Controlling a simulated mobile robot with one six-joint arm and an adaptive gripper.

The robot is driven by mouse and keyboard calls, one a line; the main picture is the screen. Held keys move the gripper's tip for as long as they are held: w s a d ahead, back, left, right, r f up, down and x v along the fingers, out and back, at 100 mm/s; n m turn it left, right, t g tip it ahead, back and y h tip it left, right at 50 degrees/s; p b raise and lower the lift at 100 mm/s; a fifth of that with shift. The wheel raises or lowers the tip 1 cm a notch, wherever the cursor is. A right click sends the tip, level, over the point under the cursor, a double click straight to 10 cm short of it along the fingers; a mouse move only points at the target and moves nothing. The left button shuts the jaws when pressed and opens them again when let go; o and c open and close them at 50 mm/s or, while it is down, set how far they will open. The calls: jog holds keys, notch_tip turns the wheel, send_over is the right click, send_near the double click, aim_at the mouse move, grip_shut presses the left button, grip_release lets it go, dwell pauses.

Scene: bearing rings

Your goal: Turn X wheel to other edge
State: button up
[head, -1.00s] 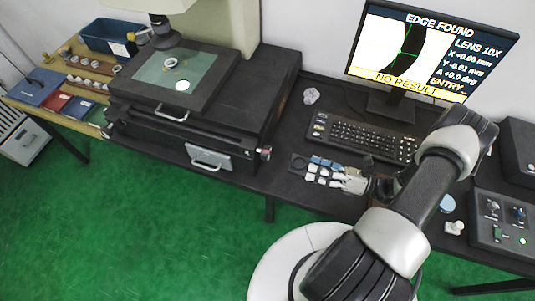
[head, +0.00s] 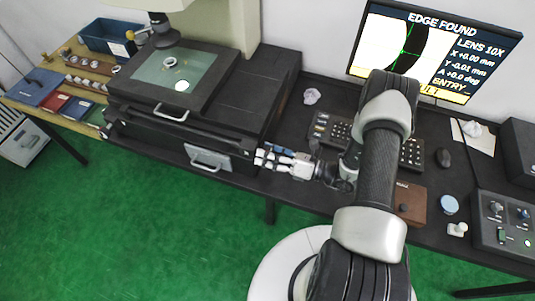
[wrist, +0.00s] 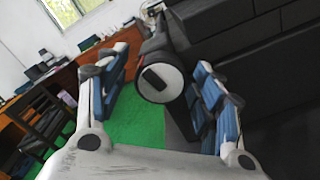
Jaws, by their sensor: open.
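The X wheel, a dark round knob with a pale face and a dark bar across it (wrist: 160,83), sticks out at the right front of the measuring stage. My gripper (wrist: 160,72) is open, with one blue-padded finger on each side of the wheel in the wrist view; contact cannot be told. In the head view my gripper (head: 265,158) is at the right end of the stage front and mostly covers the wheel. The monitor (head: 435,50) reads EDGE FOUND, X +0.00 mm, Y -0.01 mm, ENTRY, with a dark curved band under a green cross.
The stage glass (head: 160,78) carries a bright spot. A front handle (head: 205,160) lies left of my gripper. The keyboard (head: 330,128) is partly behind my arm. A mouse (head: 443,157) and control box (head: 502,218) stand right. Open green floor lies in front.

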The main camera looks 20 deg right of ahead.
jog(key=c, duration=1.1)
jog(key=shift+n, duration=0.3)
jog(key=n+b, duration=0.2)
jog(key=n, duration=0.4)
jog(key=shift+w, duration=0.1)
jog(key=n+b, duration=0.1)
jog(key=n, duration=0.3)
jog(key=shift+d, duration=0.1)
jog(key=shift+w+n+b, duration=0.1)
jog(key=shift+n+b, duration=0.35)
jog(key=shift+n, duration=1.45)
